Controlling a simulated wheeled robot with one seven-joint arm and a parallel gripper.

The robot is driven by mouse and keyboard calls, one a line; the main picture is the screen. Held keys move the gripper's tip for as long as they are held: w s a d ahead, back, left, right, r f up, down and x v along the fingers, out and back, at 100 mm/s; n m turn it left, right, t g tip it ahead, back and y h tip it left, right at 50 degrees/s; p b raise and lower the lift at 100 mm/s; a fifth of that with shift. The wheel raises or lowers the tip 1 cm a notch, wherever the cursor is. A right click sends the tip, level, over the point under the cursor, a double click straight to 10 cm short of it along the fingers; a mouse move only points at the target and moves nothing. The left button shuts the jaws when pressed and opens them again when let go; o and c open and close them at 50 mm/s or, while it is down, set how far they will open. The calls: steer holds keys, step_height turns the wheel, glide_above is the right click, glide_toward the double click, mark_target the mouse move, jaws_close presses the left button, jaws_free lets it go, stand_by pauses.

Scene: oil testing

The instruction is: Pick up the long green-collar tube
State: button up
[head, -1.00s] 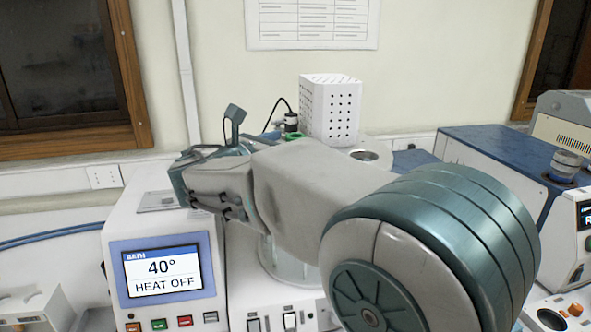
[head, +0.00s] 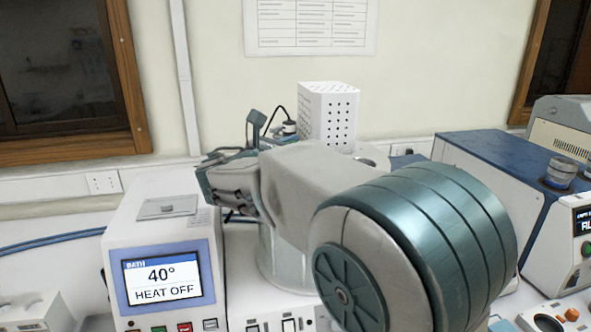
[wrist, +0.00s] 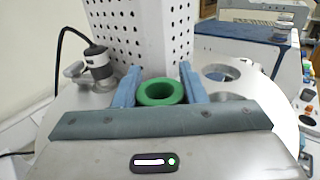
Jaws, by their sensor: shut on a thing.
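The green collar (wrist: 160,92) of the tube shows in the wrist view as a thick ring with a dark open middle. My gripper (wrist: 160,86) is shut on it, with one blue finger on each side of the ring. The tube's body below the collar is hidden, so I cannot tell how far it sits in the bath lid.
A white perforated housing (head: 328,117) stands just behind my gripper. An open hole (wrist: 221,73) in the round bath lid lies to the right. The bath control box (head: 160,265) is at the left, and a blue-topped machine (head: 490,165) at the right.

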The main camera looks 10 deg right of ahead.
step_height(320, 180, up, 28)
steer(key=p, duration=0.2)
steer(key=shift+p, duration=0.35)
stand_by(0.6)
